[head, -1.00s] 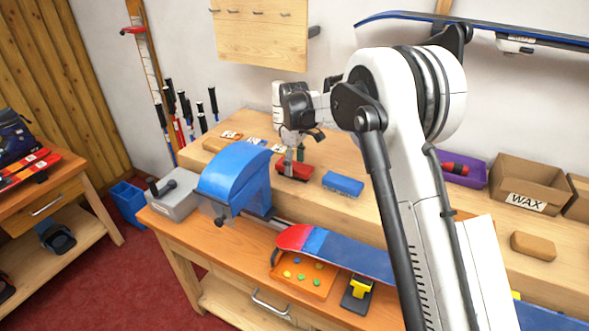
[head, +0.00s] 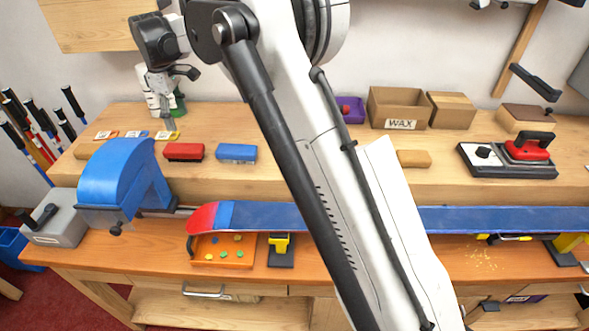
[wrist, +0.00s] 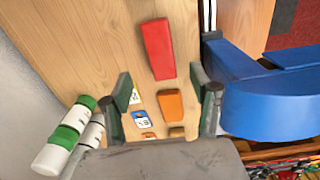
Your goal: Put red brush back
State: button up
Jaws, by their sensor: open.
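The red brush (head: 184,152) lies on the raised wooden back shelf of the bench, left of a blue brush (head: 236,153). In the wrist view the red brush (wrist: 157,48) lies ahead of the fingertips, with bare wood around it. My gripper (head: 165,108) is above the back of the shelf, up and left of the red brush and apart from it. In the wrist view my gripper (wrist: 163,78) has its two fingers wide apart, with nothing held. Small labelled cards (head: 137,134) lie left of the brush; in the wrist view they show partly between the fingers.
A blue vise-like guard (head: 125,178) stands in front, left of the brush. Green-and-white bottles (wrist: 68,143) stand near my gripper. A blue-and-red snowboard (head: 270,216) spans the front bench. A WAX box (head: 399,108) stands farther right.

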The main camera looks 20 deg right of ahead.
jog(key=s+d+r+m+t, duration=0.25)
jog(key=s+d+r, duration=0.4)
jog(key=s, duration=0.35)
jog(key=s+d+r+m+t, duration=0.1)
jog(key=s+d+r+m, duration=0.3)
jog(key=s+d+r, duration=0.45)
jog(key=s+d+f+m+t, duration=0.1)
jog(key=s+d+f+m, duration=0.1)
jog(key=s, duration=0.6)
jog(key=s+d+f+m+t, duration=0.1)
jog(key=s+f, duration=0.3)
jog(key=s, duration=0.4)
jog(key=s+d+f+m+t, duration=0.1)
jog(key=s+d+f+m, duration=0.2)
jog(key=s, duration=0.5)
jog(key=shift+d+f, duration=0.5)
jog(key=shift+f+t, duration=0.1)
jog(key=shift+t, duration=0.15)
